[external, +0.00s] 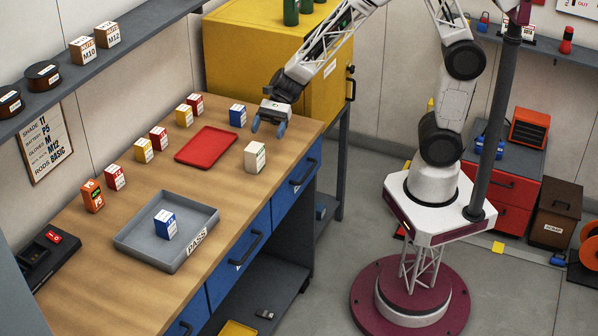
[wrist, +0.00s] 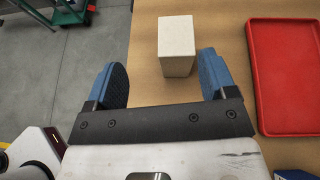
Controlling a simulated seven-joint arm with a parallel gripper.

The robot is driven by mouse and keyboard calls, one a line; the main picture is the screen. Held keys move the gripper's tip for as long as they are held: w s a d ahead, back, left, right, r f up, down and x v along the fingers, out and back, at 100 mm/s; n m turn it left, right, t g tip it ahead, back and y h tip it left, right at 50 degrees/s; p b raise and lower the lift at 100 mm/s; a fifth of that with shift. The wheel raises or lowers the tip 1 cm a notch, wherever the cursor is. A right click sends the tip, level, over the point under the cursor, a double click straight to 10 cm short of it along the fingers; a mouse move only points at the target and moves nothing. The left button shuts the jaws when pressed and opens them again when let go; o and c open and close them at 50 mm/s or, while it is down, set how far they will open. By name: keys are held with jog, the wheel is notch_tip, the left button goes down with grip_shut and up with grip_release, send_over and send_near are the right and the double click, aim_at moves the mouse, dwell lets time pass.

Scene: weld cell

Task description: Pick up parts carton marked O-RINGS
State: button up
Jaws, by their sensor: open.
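Several small cartons stand on the wooden bench, and I cannot read which is marked O-RINGS. A white carton (external: 255,156) stands upright near the bench's front edge. It also shows in the wrist view (wrist: 176,45), ahead of my fingers and roughly in line with the gap between them, not gripped. My gripper (external: 268,127) is open and empty, above the bench and behind the white carton in the external view. A blue carton (external: 238,115) stands just left of my gripper. Yellow (external: 184,115) and red (external: 195,104) cartons stand along the wall side.
A red tray (external: 207,146) lies left of the white carton. A grey tray (external: 194,256) marked PASS holds a blue-and-white carton (external: 165,225). An orange carton (external: 92,196) and a black switch box (external: 49,251) are at the left. A yellow cabinet (external: 255,62) stands behind the bench.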

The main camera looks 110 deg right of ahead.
aim_at(254, 147)
jog(key=shift+w+d+f+m+t, duration=0.2)
jog(key=shift+w+d+f+m, duration=0.1)
jog(key=shift+d+m, duration=0.15)
jog(key=shift+w+d+f+m+t, duration=0.15)
jog(key=shift+w+d+m+t, duration=0.15)
jog(key=shift+d, duration=0.2)
jog(key=shift+x, duration=1.3)
jog(key=shift+s, duration=0.1)
jog(key=shift+s+x, duration=0.2)
jog(key=shift+x, duration=2.6)
jog(key=shift+c, duration=0.4)
jog(key=c, duration=1)
